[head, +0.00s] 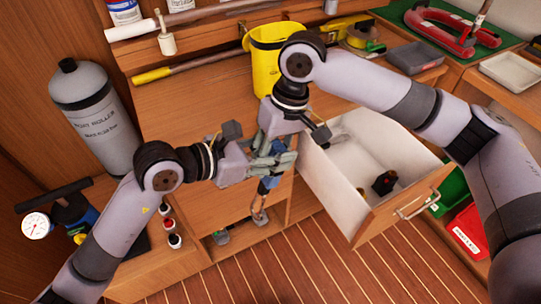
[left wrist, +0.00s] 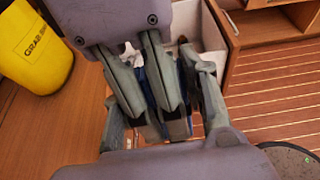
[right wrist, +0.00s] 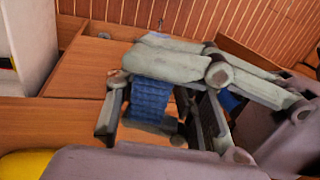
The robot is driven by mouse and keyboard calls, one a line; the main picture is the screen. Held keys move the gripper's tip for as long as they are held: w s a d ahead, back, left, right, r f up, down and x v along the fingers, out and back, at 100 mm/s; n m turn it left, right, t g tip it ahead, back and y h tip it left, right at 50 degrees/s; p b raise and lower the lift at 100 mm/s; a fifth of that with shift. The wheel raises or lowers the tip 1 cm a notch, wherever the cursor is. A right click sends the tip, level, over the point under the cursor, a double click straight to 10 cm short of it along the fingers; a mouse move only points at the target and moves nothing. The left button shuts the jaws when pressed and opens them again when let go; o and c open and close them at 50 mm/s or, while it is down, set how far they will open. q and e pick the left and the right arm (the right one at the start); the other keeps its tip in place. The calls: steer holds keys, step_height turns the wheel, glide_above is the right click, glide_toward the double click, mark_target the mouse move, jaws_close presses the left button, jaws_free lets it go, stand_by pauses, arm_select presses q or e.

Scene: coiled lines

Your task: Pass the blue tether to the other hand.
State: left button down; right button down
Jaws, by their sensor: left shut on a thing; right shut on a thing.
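The blue tether (head: 268,182) is held between my two grippers in the middle of the head view, in front of the wooden bench. Its blue webbing shows clearly between the fingers in the right wrist view (right wrist: 150,98); a metal clip (head: 260,215) hangs below. My left gripper (head: 264,165) comes in from the left and is shut on the tether. My right gripper (head: 276,150) comes down from above and is also shut on it. The fingers of both grippers cross close together and hide much of the tether. In the left wrist view only a sliver of blue shows.
An open white drawer (head: 345,180) with dark items inside stands just right of the grippers. A yellow bucket (head: 265,62) stands behind them on the bench. A grey cylinder (head: 92,110) stands at left. Green (head: 452,190) and red (head: 470,232) bins are at right.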

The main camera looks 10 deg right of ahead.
steer(key=c, duration=1.3)
jaws_free()
